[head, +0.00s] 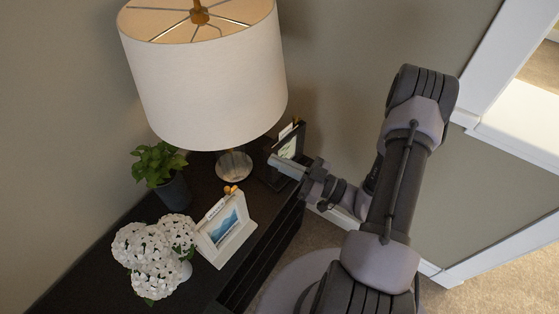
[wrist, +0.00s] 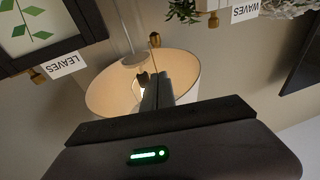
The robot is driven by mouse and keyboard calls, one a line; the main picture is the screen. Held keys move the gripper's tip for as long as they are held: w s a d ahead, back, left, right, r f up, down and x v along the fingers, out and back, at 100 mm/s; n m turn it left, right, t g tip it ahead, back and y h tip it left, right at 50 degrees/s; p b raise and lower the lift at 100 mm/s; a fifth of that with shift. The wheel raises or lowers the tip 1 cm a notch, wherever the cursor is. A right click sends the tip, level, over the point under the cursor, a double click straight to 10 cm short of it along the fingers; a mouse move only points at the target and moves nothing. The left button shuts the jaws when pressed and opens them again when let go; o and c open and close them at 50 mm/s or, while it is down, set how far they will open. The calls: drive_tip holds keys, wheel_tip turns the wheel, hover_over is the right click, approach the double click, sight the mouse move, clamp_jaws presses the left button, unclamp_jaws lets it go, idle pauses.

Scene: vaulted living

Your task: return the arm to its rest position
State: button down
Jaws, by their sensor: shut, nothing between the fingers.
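My arm (head: 401,185) reaches in from the lower right in the head view and bends down toward the dark cabinet. My gripper (head: 276,161) points left, close to the black picture frame (head: 292,143) and to the right of the lamp's base. Whether it touches the frame cannot be told. In the wrist view my gripper (wrist: 157,88) has its fingers together with nothing between them, in front of the lampshade (wrist: 103,92). That view looks upside down. The black frame (wrist: 83,38) with a leaf print and a "LEAVES" tag shows at its upper left.
On the cabinet (head: 190,205) stand a large white-shaded lamp (head: 205,85), a potted plant (head: 160,165), white flowers (head: 152,250) and a white picture frame (head: 228,232). A "WAVES" tag (wrist: 244,11) shows in the wrist view. Carpet (head: 520,268) lies at the lower right.

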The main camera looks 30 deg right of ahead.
drive_tip(key=s+a+r+n+g+y, duration=0.35)
drive_tip(key=a+r+n+g, duration=0.4)
drive_tip(key=n, duration=0.65)
drive_tip(key=s+a+r+n+g+h, duration=0.25)
drive_tip(key=s+a+n+g, duration=0.2)
drive_tip(key=n, duration=0.85)
drive_tip(key=s+a+r+n+g+h, duration=0.1)
drive_tip(key=s+a+n+g+h, duration=0.35)
drive_tip(key=n, duration=0.85)
drive_tip(key=s+d+r+n+t+h, duration=0.1)
drive_tip(key=d+r+n+t+h, duration=0.2)
drive_tip(key=n, duration=0.7)
drive_tip(key=s+d+r+n+t+h, duration=0.1)
drive_tip(key=d+r+n+t+h, duration=0.2)
drive_tip(key=n, duration=0.7)
drive_tip(key=shift+r+t+h, duration=0.35)
drive_tip(key=shift+r+h, duration=0.3)
drive_tip(key=shift+r, duration=0.25)
